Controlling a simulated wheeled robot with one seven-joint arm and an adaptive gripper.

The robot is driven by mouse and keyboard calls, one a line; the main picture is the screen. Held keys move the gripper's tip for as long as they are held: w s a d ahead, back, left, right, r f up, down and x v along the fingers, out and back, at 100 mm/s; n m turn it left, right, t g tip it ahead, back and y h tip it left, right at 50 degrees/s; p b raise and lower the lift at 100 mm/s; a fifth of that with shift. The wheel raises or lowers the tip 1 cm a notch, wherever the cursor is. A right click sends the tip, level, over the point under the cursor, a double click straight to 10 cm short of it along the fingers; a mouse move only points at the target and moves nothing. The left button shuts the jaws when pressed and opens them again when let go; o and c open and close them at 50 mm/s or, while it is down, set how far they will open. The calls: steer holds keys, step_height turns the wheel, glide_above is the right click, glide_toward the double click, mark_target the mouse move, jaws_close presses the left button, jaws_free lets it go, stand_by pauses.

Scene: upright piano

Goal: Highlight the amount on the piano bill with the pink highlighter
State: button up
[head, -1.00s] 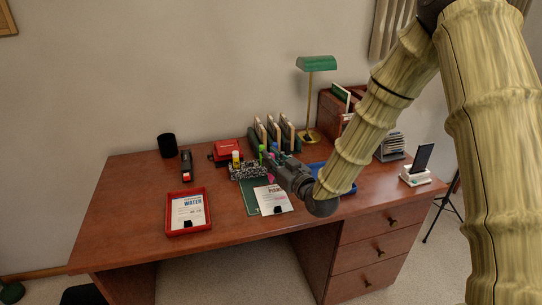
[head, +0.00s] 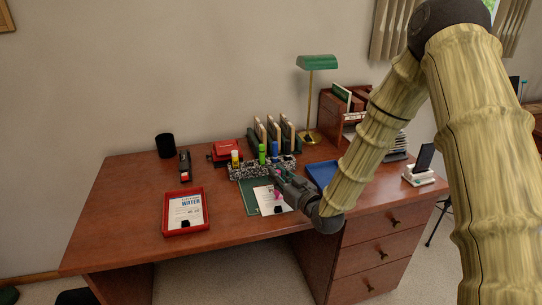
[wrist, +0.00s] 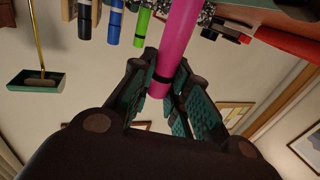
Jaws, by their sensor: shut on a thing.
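The pink highlighter (wrist: 178,45) is between the fingers of my gripper (wrist: 165,90) in the wrist view, and the fingers are shut on it. In the head view my gripper (head: 278,178) is over the piano bill, with a bit of the pink highlighter (head: 277,194) showing below it. The piano bill (head: 265,204) is a white sheet with a black clip at its lower edge, lying on a green mat (head: 250,198). My gripper covers part of its upper right, and the amount cannot be made out. Whether the highlighter touches the paper cannot be told.
A speckled holder (head: 243,171) with yellow, green and blue markers stands behind the bill. A red tray (head: 167,212) with the water bill (head: 186,212) lies left. A blue tray (head: 322,173) lies right. A green lamp (head: 318,63) stands behind.

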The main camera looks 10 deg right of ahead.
steer(key=shift+d, duration=0.95)
steer(key=shift+a, duration=1.75)
step_height(320, 180, up, 8)
steer(key=p, duration=0.4)
steer(key=shift+a, duration=0.35)
steer(key=shift+s, duration=0.1)
